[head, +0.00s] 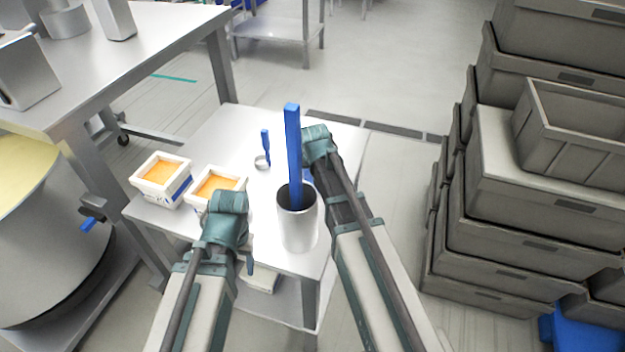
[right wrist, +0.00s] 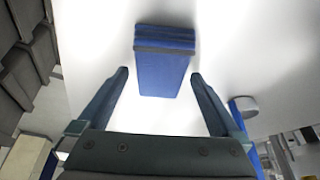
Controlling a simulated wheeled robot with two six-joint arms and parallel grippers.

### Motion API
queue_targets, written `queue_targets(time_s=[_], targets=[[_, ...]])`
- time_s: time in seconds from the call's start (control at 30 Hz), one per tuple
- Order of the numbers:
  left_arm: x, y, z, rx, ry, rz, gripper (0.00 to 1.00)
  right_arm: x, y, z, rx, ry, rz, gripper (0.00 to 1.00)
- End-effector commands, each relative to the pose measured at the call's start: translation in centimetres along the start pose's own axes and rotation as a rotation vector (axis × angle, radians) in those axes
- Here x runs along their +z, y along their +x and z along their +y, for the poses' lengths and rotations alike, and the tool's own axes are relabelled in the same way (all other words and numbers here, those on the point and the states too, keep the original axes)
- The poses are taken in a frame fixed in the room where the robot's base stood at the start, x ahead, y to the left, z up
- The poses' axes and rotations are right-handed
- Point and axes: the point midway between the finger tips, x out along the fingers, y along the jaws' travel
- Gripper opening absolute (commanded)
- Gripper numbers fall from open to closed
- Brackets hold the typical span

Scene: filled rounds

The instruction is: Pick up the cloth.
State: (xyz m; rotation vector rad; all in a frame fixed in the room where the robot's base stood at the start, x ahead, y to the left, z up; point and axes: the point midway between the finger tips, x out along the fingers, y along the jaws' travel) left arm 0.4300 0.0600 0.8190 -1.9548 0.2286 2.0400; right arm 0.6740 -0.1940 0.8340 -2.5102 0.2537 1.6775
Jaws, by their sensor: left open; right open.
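The cloth (right wrist: 163,72) is a folded blue pad lying flat on the white table, with its layered edge showing in the right wrist view. In the head view only a small blue patch of it (head: 307,175) shows beside my right arm; the rest is hidden. My right gripper (right wrist: 159,78) is open, its two fingers apart with the near part of the cloth between their tips in the picture. I cannot tell whether they touch it. My left gripper (head: 249,265) is open near the table's front edge, away from the cloth and partly hidden by its arm.
A metal cylinder (head: 298,230) with a tall blue bar (head: 293,150) stands between my arms. Two white tubs with orange contents (head: 163,174) (head: 216,187) sit at the table's left. A small ring with a blue handle (head: 266,145) lies behind. Grey crates (head: 540,180) are stacked at right.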

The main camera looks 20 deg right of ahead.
Motion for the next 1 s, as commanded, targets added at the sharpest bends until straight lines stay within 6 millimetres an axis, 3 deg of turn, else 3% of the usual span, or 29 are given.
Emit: queue_targets(time_s=[0.4, 0.9, 1.0], targets=[[-0.01, 0.23, 0.02, 0.0, 0.0, 0.0, 0.6, 0.09, 0.22, 0.0, 0.0, 0.0, 0.0, 1.0], [-0.01, 0.23, 0.02, 0.0, 0.0, 0.0, 0.6, 0.09, 0.21, 0.0, 0.0, 0.0, 0.0, 0.1], [-0.01, 0.23, 0.02, 0.0, 0.0, 0.0, 0.6, 0.08, 0.21, -0.01, 0.0, 0.0, 0.0, 0.1]])
